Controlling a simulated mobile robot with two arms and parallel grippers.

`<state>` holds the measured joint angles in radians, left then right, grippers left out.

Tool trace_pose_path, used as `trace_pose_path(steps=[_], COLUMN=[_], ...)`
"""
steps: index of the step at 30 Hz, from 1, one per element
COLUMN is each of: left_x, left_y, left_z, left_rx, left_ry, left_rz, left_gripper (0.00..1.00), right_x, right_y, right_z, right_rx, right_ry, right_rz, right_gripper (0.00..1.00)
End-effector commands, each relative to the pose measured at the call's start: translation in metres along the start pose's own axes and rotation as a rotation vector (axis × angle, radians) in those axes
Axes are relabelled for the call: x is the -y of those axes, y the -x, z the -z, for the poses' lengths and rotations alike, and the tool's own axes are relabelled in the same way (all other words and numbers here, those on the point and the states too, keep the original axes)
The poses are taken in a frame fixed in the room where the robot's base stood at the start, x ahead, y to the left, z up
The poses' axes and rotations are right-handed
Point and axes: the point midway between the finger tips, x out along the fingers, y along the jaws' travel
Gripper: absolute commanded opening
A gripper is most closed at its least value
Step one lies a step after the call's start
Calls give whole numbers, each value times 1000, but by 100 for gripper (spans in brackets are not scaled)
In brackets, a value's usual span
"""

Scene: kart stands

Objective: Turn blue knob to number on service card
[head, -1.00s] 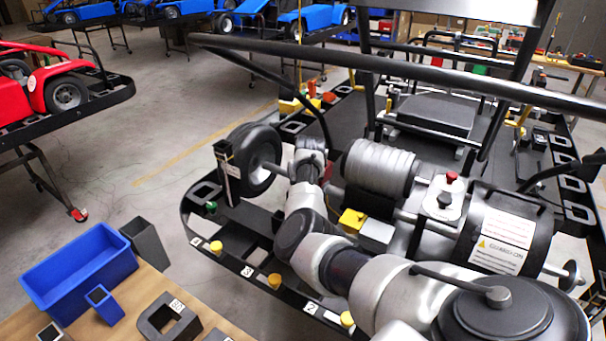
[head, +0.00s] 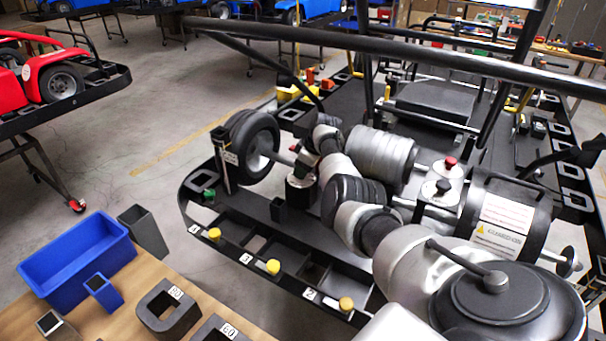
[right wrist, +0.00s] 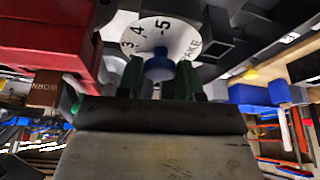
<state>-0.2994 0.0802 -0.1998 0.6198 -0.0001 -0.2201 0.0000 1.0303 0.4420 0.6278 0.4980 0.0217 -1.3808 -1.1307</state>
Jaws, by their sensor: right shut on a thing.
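In the right wrist view, the blue knob (right wrist: 159,66) sits at the centre of a white dial (right wrist: 152,36). The numbers 3, 4 and 5 show on the dial, with partly hidden lettering at its right. My right gripper (right wrist: 160,84) is shut on the blue knob, with a dark green finger on each side. In the head view, my right gripper (head: 303,163) is low beside the black wheel, and the knob cannot be made out there. A small white card (head: 231,158) hangs on a post left of the wheel; its text is too small to read. My left gripper is not in view.
The kart stand's dark frame (head: 264,287) has yellow knobs along its front edge. A black wheel (head: 255,145) and a ribbed grey cylinder (head: 379,158) stand close to my right arm. A blue bin (head: 75,262) is on the wooden table at lower left.

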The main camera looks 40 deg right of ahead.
Motion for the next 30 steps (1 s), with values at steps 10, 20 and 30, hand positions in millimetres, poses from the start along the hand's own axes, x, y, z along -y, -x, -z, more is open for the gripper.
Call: trace_pose_path(steps=[10,20,30], left_x=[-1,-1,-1], left_y=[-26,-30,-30], left_z=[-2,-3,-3], left_rx=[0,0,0], left_ry=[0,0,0], left_rz=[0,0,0], left_gripper=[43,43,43], right_x=[-2,-2,-2], right_y=[0,2,2], right_z=[1,2,2], right_rx=[-4,-4,-5], right_ry=[157,194,193], right_rz=[60,77,76], right_gripper=[12,12,43])
